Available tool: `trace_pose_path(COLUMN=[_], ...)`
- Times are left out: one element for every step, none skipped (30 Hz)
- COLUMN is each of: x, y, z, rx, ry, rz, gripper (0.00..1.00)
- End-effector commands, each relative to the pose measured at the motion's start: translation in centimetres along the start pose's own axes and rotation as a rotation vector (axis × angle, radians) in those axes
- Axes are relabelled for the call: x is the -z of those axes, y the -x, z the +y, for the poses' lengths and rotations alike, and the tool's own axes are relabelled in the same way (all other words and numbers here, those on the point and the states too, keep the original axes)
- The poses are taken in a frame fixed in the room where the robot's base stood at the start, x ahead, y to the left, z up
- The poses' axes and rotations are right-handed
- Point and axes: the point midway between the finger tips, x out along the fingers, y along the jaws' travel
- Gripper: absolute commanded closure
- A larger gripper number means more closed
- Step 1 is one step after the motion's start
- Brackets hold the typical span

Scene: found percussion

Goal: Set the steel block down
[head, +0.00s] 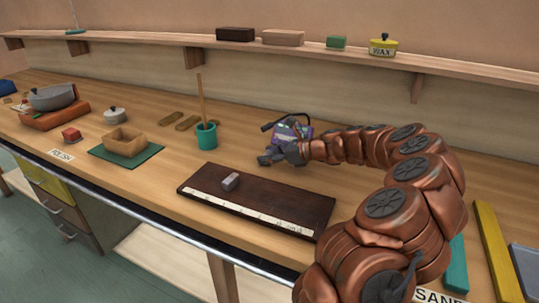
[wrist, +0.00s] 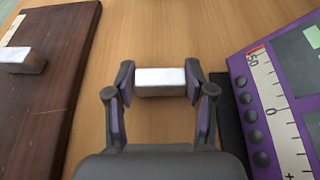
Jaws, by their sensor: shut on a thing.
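My gripper (wrist: 160,88) is shut on a small pale steel block (wrist: 160,76), held crosswise between its two fingertips. In the head view my gripper (head: 268,158) is low over the bench, behind the dark board (head: 290,201); the held block cannot be made out there. Whether it touches the wood is unclear. A second, similar grey block (head: 230,181) lies on the left part of the board; it also shows at the left of the wrist view (wrist: 22,61). The board's edge is left of my gripper in the wrist view (wrist: 52,110).
A purple device (wrist: 262,120) with a numbered scale stands close on the right in the wrist view. A teal cup (head: 206,137) with a stick is left of my gripper in the head view. Bare bench wood (wrist: 150,25) lies beyond the held block.

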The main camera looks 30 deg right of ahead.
Motion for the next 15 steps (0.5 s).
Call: trace_pose_path(x=[-0.06, -0.07, -0.05, -0.02, 0.05, 0.13, 0.20, 0.19, 0.17, 0.17, 0.17, 0.17, 0.16, 0.16, 0.16], y=[0.03, 0.02, 0.02, 0.00, -0.02, -0.06, -0.09, -0.08, -0.07, -0.08, -0.08, -0.08, -0.08, -0.08, -0.08], z=[-0.01, 0.01, 0.00, 0.01, 0.01, 0.02, 0.02, 0.02, 0.01, 0.03, 0.03, 0.03, 0.03, 0.03, 0.03], rx=[0.000, 0.000, 0.000, 0.000, 0.000, 0.000, -0.001, 0.000, 0.000, -0.001, -0.001, -0.001, -0.001, -0.001, -0.001], ry=[0.000, 0.000, 0.000, 0.000, 0.000, -0.001, 0.000, 0.000, 0.000, 0.000, 0.000, 0.000, 0.000, 0.000, 0.000], rz=[-0.001, -0.001, -0.001, -0.001, -0.001, -0.001, -0.001, -0.001, -0.001, -0.001, -0.001, -0.001, -0.001, -0.001, -0.001], gripper=[0.91, 0.91, 0.91, 0.91, 0.91, 0.91, 0.45, 0.42, 0.38, 0.35, 0.32, 0.28, 0.25, 0.21, 0.21])
